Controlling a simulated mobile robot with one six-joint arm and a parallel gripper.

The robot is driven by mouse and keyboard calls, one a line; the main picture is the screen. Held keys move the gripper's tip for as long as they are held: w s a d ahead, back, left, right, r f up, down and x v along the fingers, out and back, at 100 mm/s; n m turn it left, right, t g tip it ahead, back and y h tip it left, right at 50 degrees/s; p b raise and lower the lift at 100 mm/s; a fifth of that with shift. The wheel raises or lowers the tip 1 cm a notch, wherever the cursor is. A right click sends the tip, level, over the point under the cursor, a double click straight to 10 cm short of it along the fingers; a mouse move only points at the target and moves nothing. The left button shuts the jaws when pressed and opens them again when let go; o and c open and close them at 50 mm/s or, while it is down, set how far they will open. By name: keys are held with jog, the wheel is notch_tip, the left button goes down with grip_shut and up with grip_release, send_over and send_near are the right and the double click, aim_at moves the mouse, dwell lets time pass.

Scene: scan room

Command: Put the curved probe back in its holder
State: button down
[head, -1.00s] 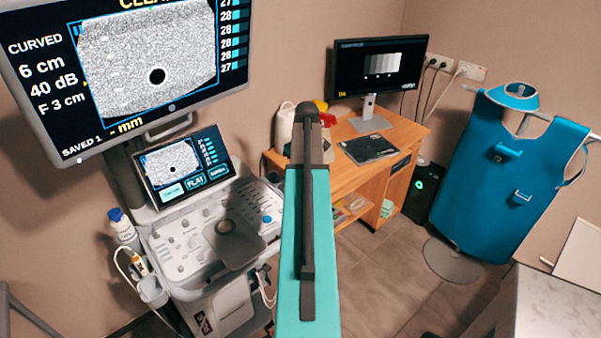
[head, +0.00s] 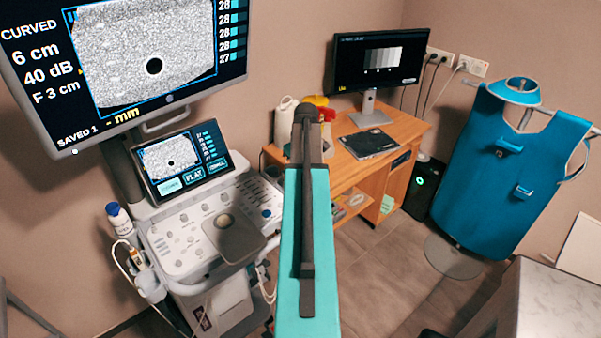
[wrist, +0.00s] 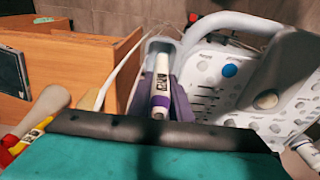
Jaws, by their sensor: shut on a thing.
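In the wrist view a white probe (wrist: 160,88) with a purple band and a small label stands between the fingers of my gripper (wrist: 162,82), which is shut on it. The probe's curved end is hidden. A pale grey cup-like holder (wrist: 161,43) at the console's side shows right beside the probe's far end; I cannot tell whether the probe is inside it. In the head view my teal arm hides my gripper and the held probe. The ultrasound console (head: 190,235) stands left of my arm.
A second probe with an orange label (head: 138,258) hangs at the console's left side, below a gel bottle (head: 120,222). A big monitor (head: 150,120) overhangs the console. A wooden desk (head: 375,170) stands behind my arm. A loose cable (wrist: 118,72) runs near the holder.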

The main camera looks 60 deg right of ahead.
jog(key=shift+f+b, duration=1.9)
jog(key=shift+f, duration=2.2)
jog(key=shift+f, duration=0.4)
jog(key=c, duration=1.5)
grip_release()
jog(key=shift+c, duration=0.2)
jog(key=shift+r, duration=0.1)
jog(key=shift+d+r+b, duration=0.1)
jog(key=shift+r+b, duration=0.25)
jog(key=shift+r, duration=0.1)
jog(key=r, duration=0.3)
jog(key=shift+s+r+b, duration=0.25)
jog(key=shift+b, duration=0.15)
jog(key=shift+s+a+r+b, duration=0.1)
jog(key=shift+s+r+b, duration=0.15)
jog(key=shift+r, duration=1.25)
jog(key=shift+s+a+r+b, duration=0.15)
jog(key=shift+r+b, duration=0.25)
jog(key=shift+r, duration=1.15)
jog(key=shift+s+a+r+b, duration=0.15)
jog(key=shift+r+b, duration=0.15)
jog(key=shift+r, duration=1.2)
